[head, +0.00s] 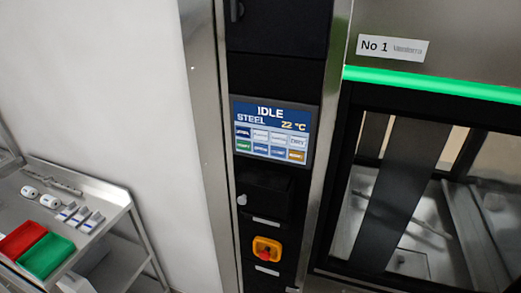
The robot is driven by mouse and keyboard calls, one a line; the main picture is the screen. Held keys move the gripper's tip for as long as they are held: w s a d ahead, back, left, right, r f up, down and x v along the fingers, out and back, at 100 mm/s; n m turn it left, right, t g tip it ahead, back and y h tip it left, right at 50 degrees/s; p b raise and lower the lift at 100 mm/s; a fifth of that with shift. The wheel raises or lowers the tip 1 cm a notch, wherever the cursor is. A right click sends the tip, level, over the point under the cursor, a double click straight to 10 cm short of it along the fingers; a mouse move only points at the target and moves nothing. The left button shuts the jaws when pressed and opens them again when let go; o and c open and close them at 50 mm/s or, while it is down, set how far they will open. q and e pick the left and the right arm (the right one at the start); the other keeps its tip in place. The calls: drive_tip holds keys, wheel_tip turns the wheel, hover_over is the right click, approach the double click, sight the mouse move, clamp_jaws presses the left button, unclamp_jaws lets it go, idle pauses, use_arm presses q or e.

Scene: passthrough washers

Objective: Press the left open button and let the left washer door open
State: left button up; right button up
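A touch screen (270,131) on the black control column reads IDLE, STEEL and 22 °C. It carries two rows of small coloured buttons (270,144); their labels are too small to read surely, so I cannot tell which is the open button. To its right is the washer marked No 1 (375,45), with a black-framed glass door (340,200) that appears shut. Metal parts show through the glass. Neither of my grippers is in view.
An orange-yellow switch with a red centre (266,249) sits below the screen. A green light bar (440,83) runs above the door. A steel cart (112,204) at left holds a red bin (20,240), a green bin (46,256) and small items. A white wall stands between.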

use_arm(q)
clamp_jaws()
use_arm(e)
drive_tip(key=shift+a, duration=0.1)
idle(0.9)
